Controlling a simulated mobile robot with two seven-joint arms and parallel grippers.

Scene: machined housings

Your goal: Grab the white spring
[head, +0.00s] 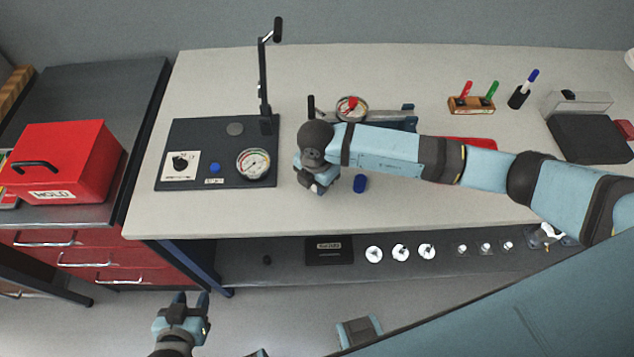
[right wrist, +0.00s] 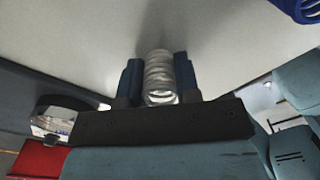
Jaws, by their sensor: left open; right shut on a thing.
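The white spring (right wrist: 160,74) shows in the right wrist view as a coiled, ribbed cylinder between the two blue fingers of my right gripper (right wrist: 159,84). The gripper is shut on it, with a finger against each side. In the head view my right gripper (head: 318,188) is low over the white workbench, just right of the black gauge panel; the spring is mostly hidden there by the wrist. My left gripper (head: 188,302) is open and empty, over the floor in front of the bench.
The black panel (head: 200,140) with a gauge and tall lever stands left of my right gripper. A gauge fixture (head: 352,108) is behind. The workbench's (head: 420,210) front strip is clear. A red box (head: 70,160) sits at left.

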